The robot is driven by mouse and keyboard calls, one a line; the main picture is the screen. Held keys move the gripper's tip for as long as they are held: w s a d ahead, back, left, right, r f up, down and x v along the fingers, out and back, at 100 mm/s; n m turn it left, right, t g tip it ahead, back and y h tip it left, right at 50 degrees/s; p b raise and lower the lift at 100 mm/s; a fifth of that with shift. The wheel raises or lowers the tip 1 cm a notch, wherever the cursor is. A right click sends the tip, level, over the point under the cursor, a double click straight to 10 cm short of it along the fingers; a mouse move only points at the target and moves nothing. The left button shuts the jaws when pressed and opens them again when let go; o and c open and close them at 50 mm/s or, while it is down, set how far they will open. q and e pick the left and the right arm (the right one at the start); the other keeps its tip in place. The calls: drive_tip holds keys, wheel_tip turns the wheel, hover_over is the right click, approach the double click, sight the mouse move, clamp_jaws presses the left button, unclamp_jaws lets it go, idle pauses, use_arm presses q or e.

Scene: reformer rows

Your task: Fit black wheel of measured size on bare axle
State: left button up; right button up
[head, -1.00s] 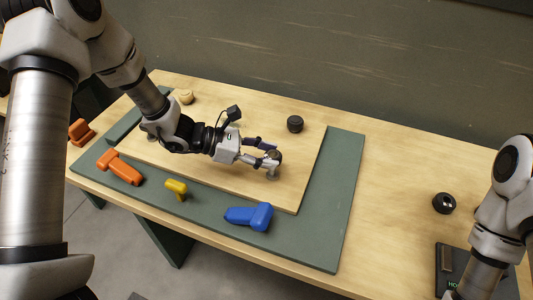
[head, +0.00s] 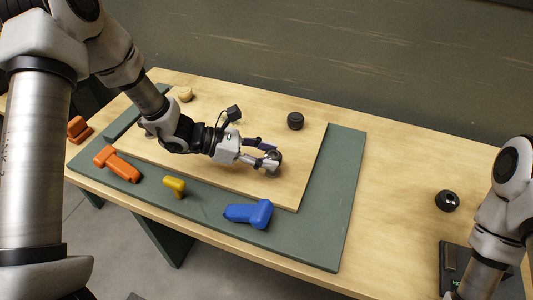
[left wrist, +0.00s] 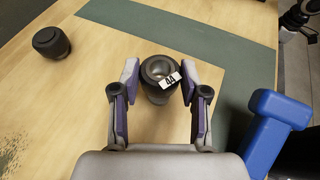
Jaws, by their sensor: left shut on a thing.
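My left gripper (head: 268,163) is over the wooden board and shut on a black wheel (left wrist: 157,76) with a silvery hollow top. A small white tag (left wrist: 172,80) with dark characters, hard to read, lies at its rim. The fingers stand on both sides of the wheel, and it looks upright at the board. A second black wheel (head: 295,121) stands on the board behind the gripper; it also shows in the left wrist view (left wrist: 52,42). A third dark round piece (head: 447,201) with a pale spot lies on the table at right. I cannot make out a bare axle. My right gripper is out of frame.
A blue piece (head: 250,214), a yellow piece (head: 174,187) and an orange piece (head: 118,165) lie on the green mat (head: 345,200). Another orange piece (head: 79,129) and a tan knob (head: 184,94) are at left. A dark pad (head: 455,262) lies near my right arm.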

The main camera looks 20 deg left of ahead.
use_arm(q)
drive_tip(key=shift+f+b, duration=1.4)
drive_tip(key=shift+f, duration=0.15)
drive_tip(key=o, duration=1.2)
drive_tip(key=shift+r, duration=0.1)
drive_tip(key=shift+o, duration=0.2)
drive_tip(key=v, duration=1.2)
